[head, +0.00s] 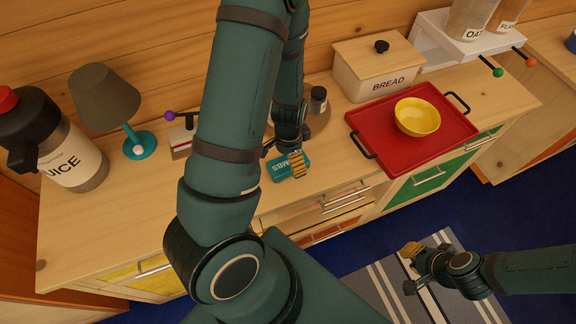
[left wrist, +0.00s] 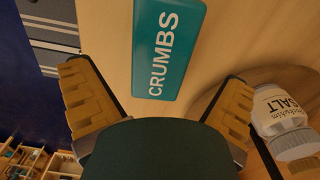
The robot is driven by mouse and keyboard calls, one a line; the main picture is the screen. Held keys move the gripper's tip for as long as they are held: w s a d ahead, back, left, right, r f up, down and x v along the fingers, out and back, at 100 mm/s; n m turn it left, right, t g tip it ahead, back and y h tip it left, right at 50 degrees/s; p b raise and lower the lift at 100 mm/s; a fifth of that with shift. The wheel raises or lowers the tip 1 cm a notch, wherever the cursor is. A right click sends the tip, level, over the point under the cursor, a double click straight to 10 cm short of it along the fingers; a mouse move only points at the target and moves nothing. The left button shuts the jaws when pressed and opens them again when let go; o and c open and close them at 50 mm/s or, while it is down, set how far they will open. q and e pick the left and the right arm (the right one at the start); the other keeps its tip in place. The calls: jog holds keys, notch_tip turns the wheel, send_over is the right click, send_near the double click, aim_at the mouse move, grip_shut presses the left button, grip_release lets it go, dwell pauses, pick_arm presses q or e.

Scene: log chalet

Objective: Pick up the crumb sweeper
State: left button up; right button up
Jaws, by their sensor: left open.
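The crumb sweeper (head: 278,174) is a flat teal block on the wooden counter in the head view, partly hidden by my left gripper (head: 297,163). In the left wrist view the sweeper (left wrist: 168,48) shows its white CRUMBS lettering. There my left gripper (left wrist: 157,78) has its two ribbed yellow fingers spread wide, one to each side of the sweeper's line and apart from it. Nothing is between them. My right gripper (head: 411,262) hangs low over the floor, away from the counter; its jaw opening is unclear.
A salt shaker (left wrist: 283,120) stands on a round wooden board (left wrist: 262,82) close to the left gripper's right finger. A red tray (head: 385,116) with a yellow bowl (head: 417,117) and a bread box (head: 376,72) lie to the right. A lamp (head: 105,97) and juice jug (head: 75,160) stand left.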

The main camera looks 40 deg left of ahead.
aim_at(288, 162)
pick_arm(q)
notch_tip(288, 162, down, 5)
jog(key=shift+s+b, duration=0.1)
jog(key=shift+b, duration=0.3)
jog(key=shift+c, duration=0.3)
jog(key=c, duration=1.2)
